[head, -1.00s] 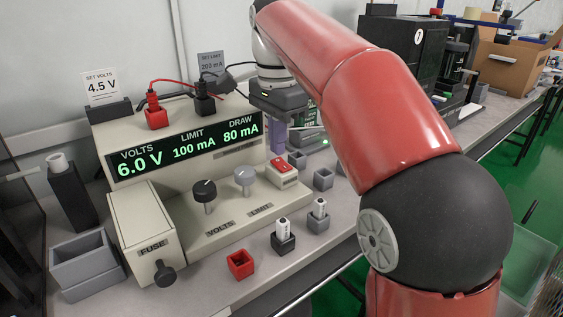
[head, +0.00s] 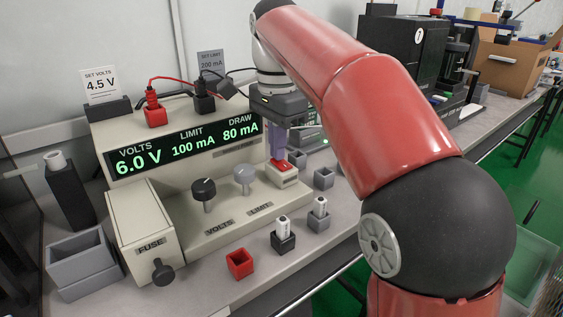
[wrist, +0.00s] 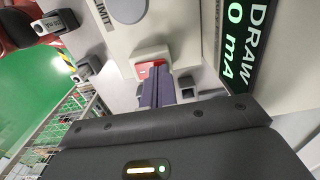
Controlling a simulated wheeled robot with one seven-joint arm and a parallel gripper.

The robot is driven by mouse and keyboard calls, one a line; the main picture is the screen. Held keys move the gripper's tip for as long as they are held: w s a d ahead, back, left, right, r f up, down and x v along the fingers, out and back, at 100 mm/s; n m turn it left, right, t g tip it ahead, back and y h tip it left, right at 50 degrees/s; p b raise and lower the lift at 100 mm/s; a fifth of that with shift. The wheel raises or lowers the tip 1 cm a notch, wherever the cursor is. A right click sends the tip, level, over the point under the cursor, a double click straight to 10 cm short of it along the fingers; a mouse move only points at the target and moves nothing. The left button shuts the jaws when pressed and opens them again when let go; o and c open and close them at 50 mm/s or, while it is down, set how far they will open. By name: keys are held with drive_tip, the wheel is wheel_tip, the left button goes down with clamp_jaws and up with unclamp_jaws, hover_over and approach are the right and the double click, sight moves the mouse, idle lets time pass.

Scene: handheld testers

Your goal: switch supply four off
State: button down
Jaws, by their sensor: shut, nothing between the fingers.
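The cream bench supply has a lit green display (head: 188,145) reading 6.0 V, limit 100 mA, draw 80 mA. I see no number four on it. Its red rocker switch (head: 285,166) sits on a small cream block at the right end of the front ledge. My gripper (head: 278,156) is shut and empty, its purple fingers pointing down at the switch's far side. In the wrist view the fingertips (wrist: 158,72) overlap part of the red switch (wrist: 145,69). I cannot tell whether they touch it.
Black and grey knobs (head: 204,190) stand left of the switch. A fuse box (head: 148,230) is at the left. Small holders with white fuses (head: 283,229) and a red cup (head: 240,264) are in front. Leads plug into the top. A black machine (head: 400,60) stands behind right.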

drive_tip(key=shift+f, duration=0.2)
drive_tip(key=shift+r, duration=0.1)
wheel_tip(320, 180, up, 4)
drive_tip(key=p, duration=0.4)
drive_tip(key=shift+r, duration=1.45)
drive_tip(key=shift+d, duration=0.1)
drive_tip(key=s+d+f+n+t, duration=0.2)
drive_tip(key=s+d+f+n, duration=0.3)
drive_tip(key=s+f, duration=0.4)
drive_tip(key=s+d+f+n+t, duration=0.3)
drive_tip(key=s+d+f+n, duration=0.3)
drive_tip(key=s, duration=0.5)
wheel_tip(320, 180, down, 4)
drive_tip(key=d, duration=0.2)
drive_tip(key=shift+d+r+t, duration=0.15)
drive_tip(key=shift+d+t, duration=0.15)
